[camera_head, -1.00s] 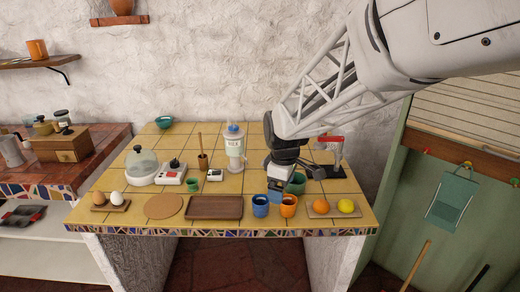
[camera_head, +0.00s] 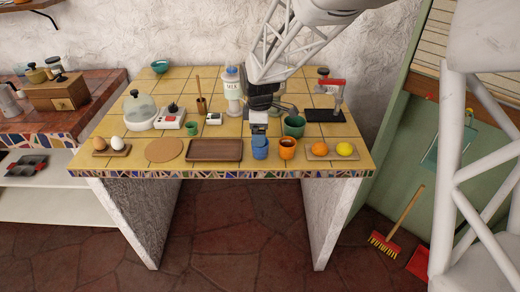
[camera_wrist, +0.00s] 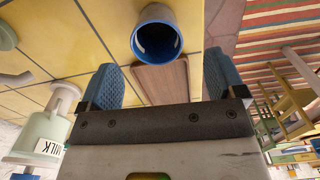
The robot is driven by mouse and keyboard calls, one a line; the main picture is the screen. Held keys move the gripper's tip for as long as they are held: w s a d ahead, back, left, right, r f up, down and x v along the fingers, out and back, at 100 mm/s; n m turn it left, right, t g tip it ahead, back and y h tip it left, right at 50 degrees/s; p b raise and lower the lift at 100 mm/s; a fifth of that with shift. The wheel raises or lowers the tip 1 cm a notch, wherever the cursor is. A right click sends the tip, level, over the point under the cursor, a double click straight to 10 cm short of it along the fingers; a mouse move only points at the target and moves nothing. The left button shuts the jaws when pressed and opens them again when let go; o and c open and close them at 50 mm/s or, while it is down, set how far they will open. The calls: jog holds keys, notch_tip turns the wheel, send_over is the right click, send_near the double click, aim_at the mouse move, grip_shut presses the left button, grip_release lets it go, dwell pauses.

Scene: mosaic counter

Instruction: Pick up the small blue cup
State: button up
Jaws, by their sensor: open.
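The small blue cup (camera_head: 260,152) stands upright near the front edge of the tiled counter, between the brown tray and the orange cup. In the wrist view the blue cup (camera_wrist: 157,36) shows its open mouth just beyond the fingertips, roughly centred between them. My gripper (camera_head: 260,130) is just above and behind the cup in the head view and hides part of its top. In the wrist view the two blue fingers of my gripper (camera_wrist: 161,78) are spread wide with nothing between them. I cannot tell whether a finger touches the cup.
The orange cup (camera_head: 287,149) stands close on the right, with an orange (camera_head: 319,149) and a lemon (camera_head: 344,149) beyond it. The green pot (camera_head: 294,126) is behind. The brown tray (camera_head: 215,150) lies to the left. The milk container (camera_head: 232,90) stands farther back.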

aim_at(260, 149)
jog(key=shift+f, duration=1.2)
jog(key=shift+w+d+f, duration=0.1)
jog(key=shift+w+f, duration=0.05)
jog(key=shift+f, duration=2.45)
jog(key=c, duration=1.1)
jog(key=shift+o, duration=0.2)
jog(key=shift+r, duration=0.15)
